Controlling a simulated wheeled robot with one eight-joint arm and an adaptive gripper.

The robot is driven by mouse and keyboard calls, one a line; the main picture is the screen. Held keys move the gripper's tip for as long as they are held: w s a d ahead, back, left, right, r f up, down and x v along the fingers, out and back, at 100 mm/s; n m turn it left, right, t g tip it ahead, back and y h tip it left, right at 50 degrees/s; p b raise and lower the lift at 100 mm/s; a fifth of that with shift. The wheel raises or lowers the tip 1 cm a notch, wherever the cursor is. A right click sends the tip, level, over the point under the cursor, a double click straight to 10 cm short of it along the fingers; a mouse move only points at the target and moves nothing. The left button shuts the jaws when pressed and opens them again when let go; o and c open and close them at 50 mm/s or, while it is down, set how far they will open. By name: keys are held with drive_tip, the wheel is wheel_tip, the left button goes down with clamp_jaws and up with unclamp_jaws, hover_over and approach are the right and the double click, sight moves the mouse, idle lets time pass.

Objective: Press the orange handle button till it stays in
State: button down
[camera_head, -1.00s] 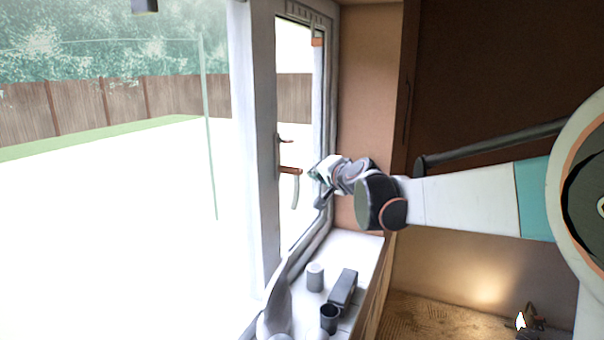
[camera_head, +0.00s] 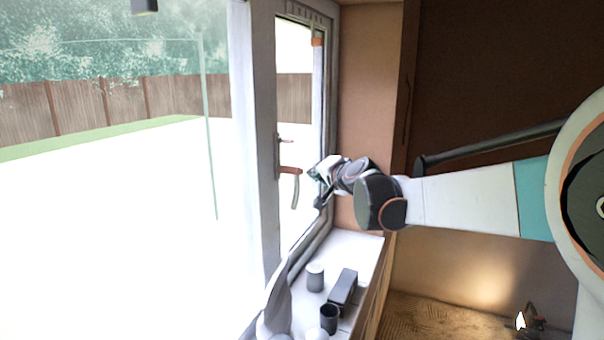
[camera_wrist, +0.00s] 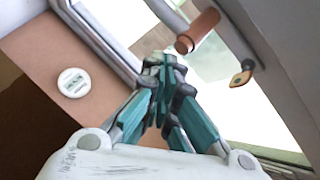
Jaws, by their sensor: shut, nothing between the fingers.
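The orange handle part (camera_head: 290,170) sits on the white window frame, with the handle's grip hanging below it. In the wrist view an orange cylinder (camera_wrist: 198,32) sticks out from the frame at upper right; I cannot tell whether its button is in or out. My gripper (camera_head: 316,174) is just right of the handle in the head view. In the wrist view its teal and grey fingers (camera_wrist: 165,68) are shut and empty, left of and below the cylinder, with a visible gap in the picture.
A small brass-coloured piece (camera_wrist: 241,78) is fixed to the frame near the cylinder. A round white disc (camera_wrist: 74,82) is on the plaster wall.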

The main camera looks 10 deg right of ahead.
drive_tip(key=shift+w+a, duration=0.1)
drive_tip(key=shift+a, duration=0.05)
drive_tip(key=shift+w+a, duration=0.15)
drive_tip(key=shift+a, duration=0.05)
drive_tip(key=shift+w+a, duration=0.2)
drive_tip(key=shift+a, duration=0.2)
idle(0.8)
drive_tip(key=shift+d, duration=0.1)
drive_tip(key=shift+s+d, duration=0.5)
drive_tip(key=shift+d, duration=0.15)
drive_tip(key=s+d, duration=0.2)
drive_tip(key=d, duration=0.2)
drive_tip(key=shift+s+d, duration=0.1)
drive_tip(key=shift+s, duration=0.3)
idle(0.3)
